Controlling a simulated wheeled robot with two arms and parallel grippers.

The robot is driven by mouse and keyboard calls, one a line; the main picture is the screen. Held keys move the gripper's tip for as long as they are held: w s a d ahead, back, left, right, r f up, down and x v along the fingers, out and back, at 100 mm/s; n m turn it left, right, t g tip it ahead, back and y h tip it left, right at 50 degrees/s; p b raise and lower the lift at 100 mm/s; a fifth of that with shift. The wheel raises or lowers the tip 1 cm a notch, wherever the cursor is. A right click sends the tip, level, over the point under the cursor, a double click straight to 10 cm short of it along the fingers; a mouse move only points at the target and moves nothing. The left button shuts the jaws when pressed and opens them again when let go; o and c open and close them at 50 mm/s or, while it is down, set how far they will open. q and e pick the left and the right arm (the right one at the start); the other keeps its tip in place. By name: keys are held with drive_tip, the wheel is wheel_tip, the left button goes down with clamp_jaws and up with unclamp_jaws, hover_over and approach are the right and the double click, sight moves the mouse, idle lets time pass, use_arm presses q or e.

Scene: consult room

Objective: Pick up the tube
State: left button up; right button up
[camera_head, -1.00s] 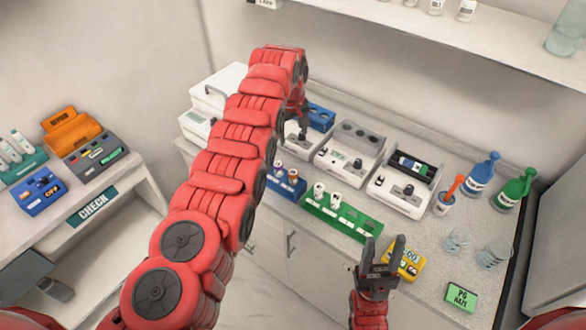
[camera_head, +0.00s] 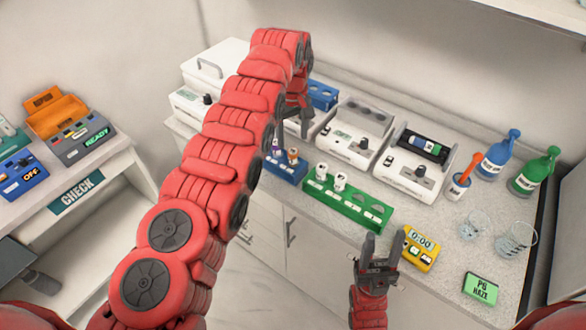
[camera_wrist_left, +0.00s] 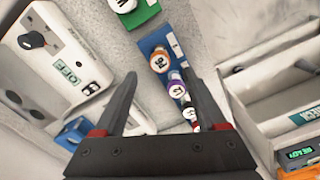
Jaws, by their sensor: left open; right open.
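A blue rack (camera_head: 284,170) on the counter holds tubes with purple and orange caps. In the left wrist view the rack (camera_wrist_left: 170,40) holds an orange-capped tube (camera_wrist_left: 160,60), a purple-capped tube (camera_wrist_left: 175,78) and a further tube, in a row. A green rack (camera_head: 352,207) beside it holds white-capped tubes (camera_head: 340,181). My left gripper (camera_head: 300,125) is open above the counter behind the blue rack; its fingers (camera_wrist_left: 157,78) show either side of the orange cap in the wrist view, apart from it. My right gripper (camera_head: 383,240) is open and empty before the counter's front edge.
Devices (camera_head: 355,132) stand behind the racks. A side bench at left carries a grey device (camera_head: 82,138) and a blue one (camera_head: 20,175).

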sight(293, 151)
use_arm(q)
drive_tip(key=shift+f, duration=0.45)
drive_tip(key=shift+s+f+p, duration=0.1)
drive_tip(key=shift+f+p, duration=0.5)
drive_tip(key=shift+p, duration=0.25)
drive_tip(key=shift+s+f+p, duration=0.15)
drive_tip(key=shift+f+p, duration=0.6)
drive_tip(key=shift+p, duration=0.1)
drive_tip(key=shift+d+f+b, duration=0.1)
drive_tip(key=shift+f+b, duration=0.2)
drive_tip(key=shift+f, duration=1)
clamp_jaws()
